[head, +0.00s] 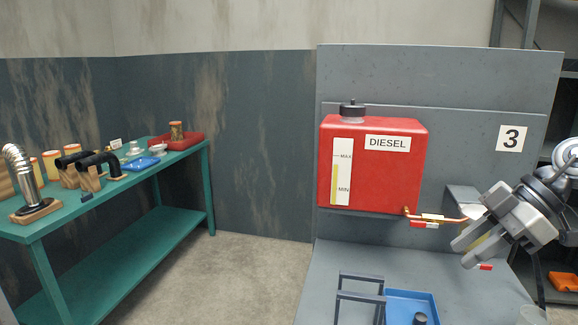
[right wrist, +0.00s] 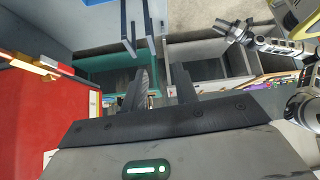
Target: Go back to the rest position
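My right gripper (head: 466,252) is at the right of the head view, in front of the grey panel and to the right of the red diesel tank (head: 373,165). Its two fingers are apart in the right wrist view (right wrist: 160,92), and I see nothing held between them. It is close to the end of the copper fuel pipe (head: 455,219) with red fittings; I cannot tell whether they touch. The left gripper is outside the head view. An arm with a gripper, seemingly my left (right wrist: 235,32), shows small at the upper right of the right wrist view; its opening is unclear.
A green workbench (head: 120,215) on the left holds filters, black hoses, a blue tray (head: 139,164) and a red tray (head: 178,141). Below the tank are a dark frame (head: 360,295) and a blue bin (head: 412,300). Shelving stands at the right. The floor between is clear.

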